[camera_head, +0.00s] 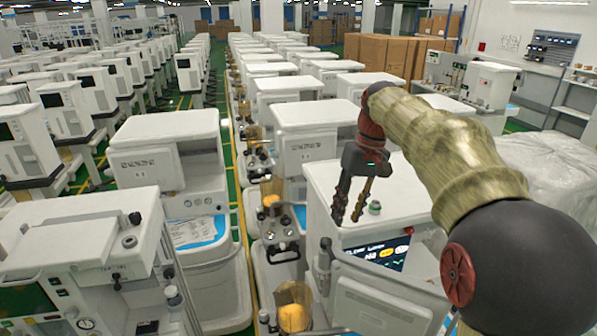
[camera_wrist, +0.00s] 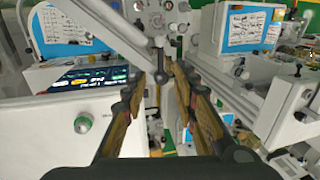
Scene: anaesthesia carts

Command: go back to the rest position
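My gripper (camera_head: 351,199) hangs from my arm above the near white anaesthesia cart (camera_head: 325,180), close to its top. Its fingers point down and stand apart. In the wrist view my gripper (camera_wrist: 172,88) shows two brown and black fingers with a gap between them, and no held object shows in it. A small dark green knob (camera_head: 375,207) sits on the cart top just right of the fingertips in the head view. Whether the fingertips touch the cart top cannot be told.
The cart's lit screen (camera_head: 385,254) faces the front, with a grey monitor panel (camera_head: 385,305) below. Another white cart (camera_head: 172,150) stands to the left. A green aisle (camera_head: 238,190) runs between the rows. A plastic-wrapped block (camera_head: 555,165) is at right, and cardboard boxes (camera_head: 390,52) stand behind.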

